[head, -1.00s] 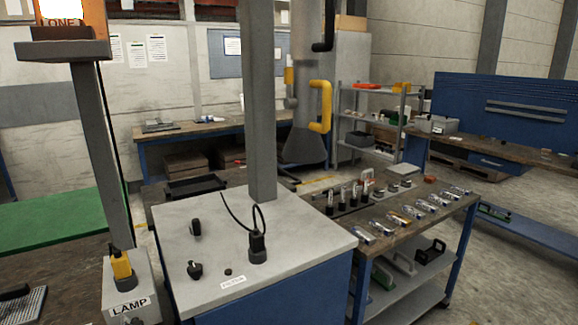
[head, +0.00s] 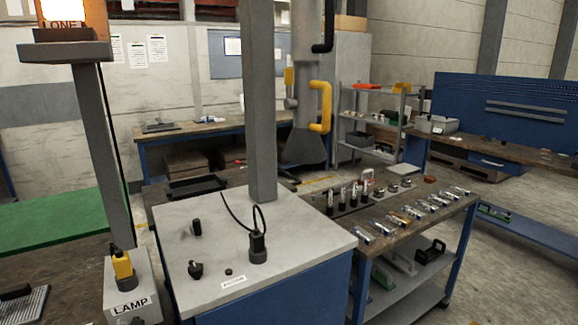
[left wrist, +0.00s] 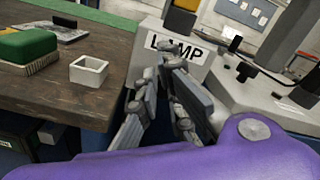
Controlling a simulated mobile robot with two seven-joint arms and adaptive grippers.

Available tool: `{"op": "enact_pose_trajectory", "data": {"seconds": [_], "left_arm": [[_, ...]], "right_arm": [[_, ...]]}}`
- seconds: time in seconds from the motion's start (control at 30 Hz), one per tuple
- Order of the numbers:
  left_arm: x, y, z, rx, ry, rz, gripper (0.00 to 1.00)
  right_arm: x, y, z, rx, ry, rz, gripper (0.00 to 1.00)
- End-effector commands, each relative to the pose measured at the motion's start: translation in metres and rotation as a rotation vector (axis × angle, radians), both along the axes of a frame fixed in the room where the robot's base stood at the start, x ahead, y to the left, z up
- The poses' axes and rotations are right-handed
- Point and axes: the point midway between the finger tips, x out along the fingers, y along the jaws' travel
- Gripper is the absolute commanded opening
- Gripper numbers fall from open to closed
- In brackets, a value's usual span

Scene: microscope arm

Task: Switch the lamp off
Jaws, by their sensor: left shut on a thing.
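The lamp box (head: 130,290) is a pale grey box with a LAMP label, at the lower left of the head view. It also shows at the top middle of the left wrist view (left wrist: 150,40). A yellow and black connector (head: 121,265) stands on its top. A small dark knob (head: 137,321) shows under the label at the picture's bottom edge. My left gripper (left wrist: 168,65) is at the front of the box, its fingers overlapping the label, shut on the knob, which the fingers hide in the wrist view. A lit lamp sign (head: 64,12) glows at the upper left. My right gripper is not in view.
A grey-topped cabinet (head: 290,225) with black knobs stands right of the lamp box. A grey post (head: 105,150) rises behind the box. A white square dish (left wrist: 88,74) and green brush (left wrist: 27,50) lie on the bench at left.

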Motion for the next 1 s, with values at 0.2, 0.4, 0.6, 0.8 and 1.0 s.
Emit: {"op": "enact_pose_trajectory", "data": {"seconds": [0.2, 0.4, 0.6, 0.8, 1.0], "left_arm": [[-0.004, 0.013, -0.001, 0.007, 0.009, 0.024, 0.00], [-0.005, 0.016, 0.005, 0.009, 0.006, 0.024, 0.00], [-0.014, 0.010, 0.005, 0.009, 0.005, 0.023, 0.00], [-0.034, -0.005, 0.005, 0.005, 0.003, 0.018, 0.00], [-0.052, -0.017, 0.004, 0.002, 0.003, 0.015, 0.00]], "right_arm": [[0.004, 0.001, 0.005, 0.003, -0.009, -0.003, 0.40], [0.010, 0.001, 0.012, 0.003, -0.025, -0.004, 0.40], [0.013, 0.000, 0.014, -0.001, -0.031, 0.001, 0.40], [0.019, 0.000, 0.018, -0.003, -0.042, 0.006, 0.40], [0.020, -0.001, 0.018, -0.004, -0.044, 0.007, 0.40]]}}
